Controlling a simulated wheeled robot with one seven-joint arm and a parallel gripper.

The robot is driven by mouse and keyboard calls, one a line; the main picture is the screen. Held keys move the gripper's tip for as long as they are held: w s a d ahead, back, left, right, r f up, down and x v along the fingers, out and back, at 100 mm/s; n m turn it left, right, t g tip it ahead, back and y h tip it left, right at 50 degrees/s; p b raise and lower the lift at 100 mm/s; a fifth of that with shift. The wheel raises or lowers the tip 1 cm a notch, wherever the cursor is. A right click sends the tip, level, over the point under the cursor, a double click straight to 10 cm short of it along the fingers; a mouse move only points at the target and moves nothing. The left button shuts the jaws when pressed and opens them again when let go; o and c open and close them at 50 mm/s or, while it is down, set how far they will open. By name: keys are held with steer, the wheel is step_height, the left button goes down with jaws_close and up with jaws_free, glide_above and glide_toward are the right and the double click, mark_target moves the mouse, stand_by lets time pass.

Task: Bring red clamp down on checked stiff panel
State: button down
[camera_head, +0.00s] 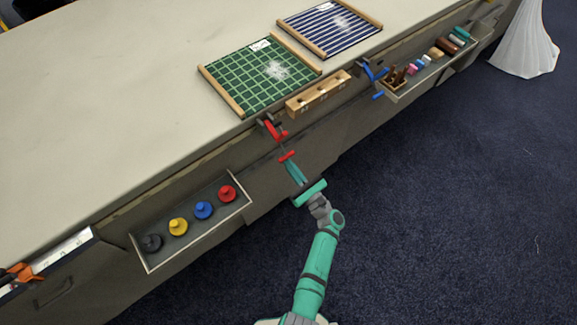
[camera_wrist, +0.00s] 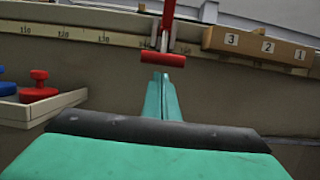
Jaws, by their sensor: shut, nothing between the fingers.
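The red clamp (camera_head: 274,128) is fixed at the table's front edge, its red handle bar (camera_head: 287,155) hanging below the edge. The bar also shows in the wrist view (camera_wrist: 162,58), with the red arm (camera_wrist: 168,18) rising above it. The checked stiff panel (camera_head: 250,80) is green with a pale grid, wooden side strips and a white smudge, and lies flat on the table behind the clamp. My gripper (camera_head: 293,168) is shut and empty, its teal fingers (camera_wrist: 163,85) pointing up just below the bar. A small gap seems to separate them; contact is hard to tell.
A blue striped panel (camera_head: 330,28) lies farther back, with a blue clamp (camera_head: 374,72) at the edge. A numbered wooden block (camera_head: 318,95) sits right of the red clamp. A tray of coloured knobs (camera_head: 190,215) hangs at the left front. Open floor (camera_head: 450,200) lies right.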

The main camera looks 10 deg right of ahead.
steer(key=shift+s+d+r, duration=0.2)
steer(key=shift+s+r, duration=0.2)
steer(key=shift+r, duration=0.15)
steer(key=shift+d+r, duration=0.1)
